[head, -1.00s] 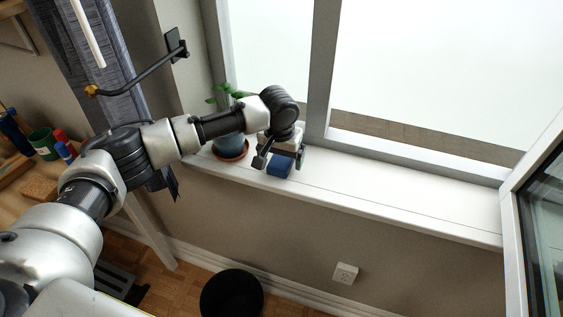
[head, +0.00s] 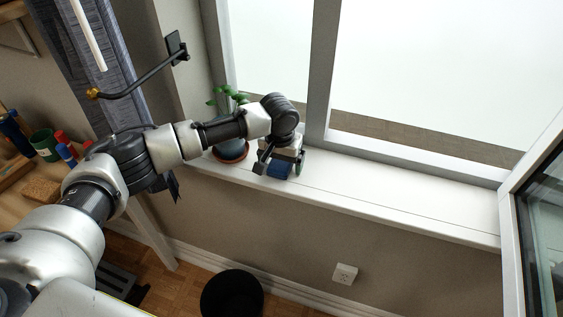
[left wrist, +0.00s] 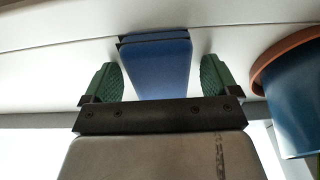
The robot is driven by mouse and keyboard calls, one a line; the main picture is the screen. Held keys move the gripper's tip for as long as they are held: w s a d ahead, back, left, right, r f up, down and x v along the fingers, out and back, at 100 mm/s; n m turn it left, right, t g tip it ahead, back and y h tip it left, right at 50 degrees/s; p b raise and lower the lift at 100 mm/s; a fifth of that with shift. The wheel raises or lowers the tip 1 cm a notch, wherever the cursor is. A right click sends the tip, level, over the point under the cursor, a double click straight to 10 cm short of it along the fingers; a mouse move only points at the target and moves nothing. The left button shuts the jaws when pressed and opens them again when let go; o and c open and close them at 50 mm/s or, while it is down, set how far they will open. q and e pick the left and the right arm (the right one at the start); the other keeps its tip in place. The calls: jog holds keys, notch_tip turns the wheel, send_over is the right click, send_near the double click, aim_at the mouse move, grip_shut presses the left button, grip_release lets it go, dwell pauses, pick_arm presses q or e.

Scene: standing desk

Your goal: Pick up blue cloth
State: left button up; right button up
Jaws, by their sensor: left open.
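The blue cloth (head: 280,170) is a folded block lying on the white windowsill, near its front edge. In the left wrist view the cloth (left wrist: 158,68) lies between the two green fingertips. My left gripper (head: 281,166) is over the cloth, also seen in the left wrist view (left wrist: 160,80). It is open, with one finger on each side of the cloth and a small gap on both sides. My right gripper is in no view.
A potted plant in a blue pot (left wrist: 302,108) with a terracotta rim stands on the sill (head: 390,200) close beside the gripper. The sill is clear to the right. A black bin (head: 232,295) stands on the floor below.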

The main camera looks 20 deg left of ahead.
pick_arm(q)
jog(key=c, duration=1)
jog(key=shift+b, duration=0.65)
jog(key=r, duration=0.5)
jog(key=shift+d+p, duration=0.2)
jog(key=shift+p, duration=0.15)
jog(key=d+r, duration=0.6)
jog(key=d, duration=0.5)
jog(key=shift+d+r, duration=0.15)
jog(key=shift+r, duration=0.05)
